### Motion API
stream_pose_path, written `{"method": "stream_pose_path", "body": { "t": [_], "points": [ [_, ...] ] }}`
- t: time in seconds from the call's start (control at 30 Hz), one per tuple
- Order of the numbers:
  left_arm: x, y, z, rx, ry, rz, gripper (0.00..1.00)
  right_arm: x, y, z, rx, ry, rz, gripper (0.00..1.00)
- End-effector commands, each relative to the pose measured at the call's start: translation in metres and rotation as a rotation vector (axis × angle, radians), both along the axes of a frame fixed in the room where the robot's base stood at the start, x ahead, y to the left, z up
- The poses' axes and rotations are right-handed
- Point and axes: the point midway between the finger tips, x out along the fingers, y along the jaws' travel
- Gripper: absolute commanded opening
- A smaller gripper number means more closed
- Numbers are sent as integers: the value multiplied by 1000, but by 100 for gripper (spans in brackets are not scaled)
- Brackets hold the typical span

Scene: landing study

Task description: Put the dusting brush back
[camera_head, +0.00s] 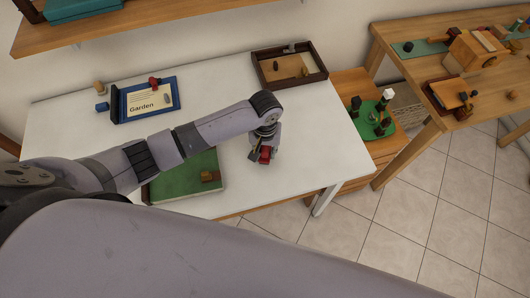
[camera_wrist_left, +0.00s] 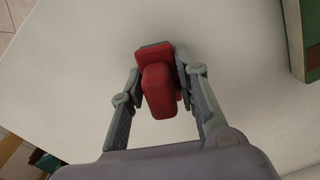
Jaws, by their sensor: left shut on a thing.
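My left gripper (camera_head: 262,155) is over the right front part of the white table. In the left wrist view its two fingers (camera_wrist_left: 160,85) are shut on a red, blocky object (camera_wrist_left: 160,92) with a dark grey end, which may be the dusting brush. The red object also shows in the head view (camera_head: 265,155). The fingers hold it from both sides; its underside is hidden, and I cannot tell whether it touches the table (camera_head: 225,85). My right gripper is not in view.
A green board (camera_head: 165,190) with a small wooden block lies left of the gripper, partly behind my arm. A blue-framed Garden card (camera_head: 139,111) and dark-rimmed tray (camera_head: 262,75) are farther back. A round green tray (camera_head: 366,130) stands right, before a wooden bench (camera_head: 385,35).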

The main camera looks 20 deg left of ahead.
Motion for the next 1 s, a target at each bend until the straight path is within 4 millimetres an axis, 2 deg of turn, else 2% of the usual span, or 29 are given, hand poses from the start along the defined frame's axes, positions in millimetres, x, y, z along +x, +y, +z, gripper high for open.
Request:
{"method": "stream_pose_path", "body": {
  "t": [0.13,0.57,0.6,0.87,1.0],
  "points": [
    [0,0,-16,0,-1,1,0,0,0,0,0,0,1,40],
    [1,0,-22,0,-2,0,0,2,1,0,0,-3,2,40],
    [1,0,-21,-1,-2,0,31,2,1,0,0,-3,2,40],
    [1,0,-21,0,-2,0,49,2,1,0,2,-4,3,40],
    [1,0,-21,0,-2,0,49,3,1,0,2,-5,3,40]
  ]
}}
